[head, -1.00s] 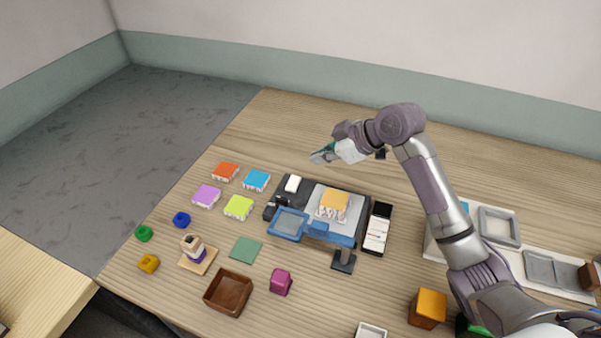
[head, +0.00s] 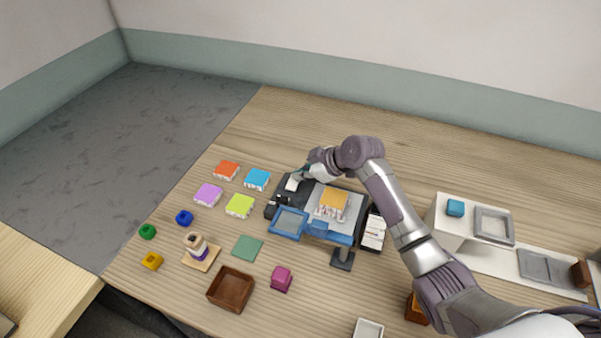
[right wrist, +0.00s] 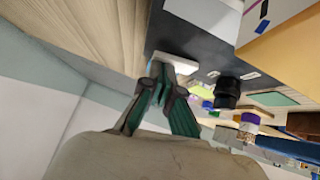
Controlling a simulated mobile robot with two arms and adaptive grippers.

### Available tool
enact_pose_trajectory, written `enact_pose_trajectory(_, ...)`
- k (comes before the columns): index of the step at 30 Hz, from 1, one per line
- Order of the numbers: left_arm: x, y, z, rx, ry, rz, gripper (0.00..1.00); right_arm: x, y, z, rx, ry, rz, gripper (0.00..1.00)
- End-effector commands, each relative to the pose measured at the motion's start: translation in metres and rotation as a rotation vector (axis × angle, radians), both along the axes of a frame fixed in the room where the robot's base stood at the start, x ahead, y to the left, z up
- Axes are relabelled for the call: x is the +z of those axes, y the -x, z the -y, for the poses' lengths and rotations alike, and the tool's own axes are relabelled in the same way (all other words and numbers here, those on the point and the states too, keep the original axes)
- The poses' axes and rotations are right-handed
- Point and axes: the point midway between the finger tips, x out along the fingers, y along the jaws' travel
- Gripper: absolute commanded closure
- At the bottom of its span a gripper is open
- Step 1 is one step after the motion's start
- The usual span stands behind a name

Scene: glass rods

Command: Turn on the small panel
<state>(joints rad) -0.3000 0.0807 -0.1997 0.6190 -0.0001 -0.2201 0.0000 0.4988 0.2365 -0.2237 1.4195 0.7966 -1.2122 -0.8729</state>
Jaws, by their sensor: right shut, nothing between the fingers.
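The small white panel (head: 292,184) sits at the back left corner of a dark device base (head: 352,190). It also shows in the right wrist view (right wrist: 174,62), at the edge of the dark surface. My right gripper (head: 299,176) is shut and empty, right at the panel from the back. In the right wrist view its green-grey fingertips (right wrist: 161,84) overlap the panel's near edge; I cannot tell whether they touch it. Part of the panel is hidden behind the fingers. My left gripper is not in view.
The device carries an orange-topped block (head: 334,199), a blue-framed screen (head: 289,222) and a black knob (right wrist: 227,92). Coloured blocks and a brown tray (head: 231,289) lie left and in front. The table behind the device is clear.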

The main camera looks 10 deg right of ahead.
Motion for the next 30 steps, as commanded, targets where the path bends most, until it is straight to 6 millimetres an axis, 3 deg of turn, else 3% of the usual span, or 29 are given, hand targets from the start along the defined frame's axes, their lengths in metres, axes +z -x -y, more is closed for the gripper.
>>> enact_pose_trajectory(14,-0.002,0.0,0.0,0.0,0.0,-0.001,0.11,-0.007,-0.001,0.001,0.001,-0.039,-0.065,1.0)
enact_pose_trajectory(30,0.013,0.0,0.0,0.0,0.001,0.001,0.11,-0.005,0.013,-0.008,0.003,-0.039,-0.069,1.0)
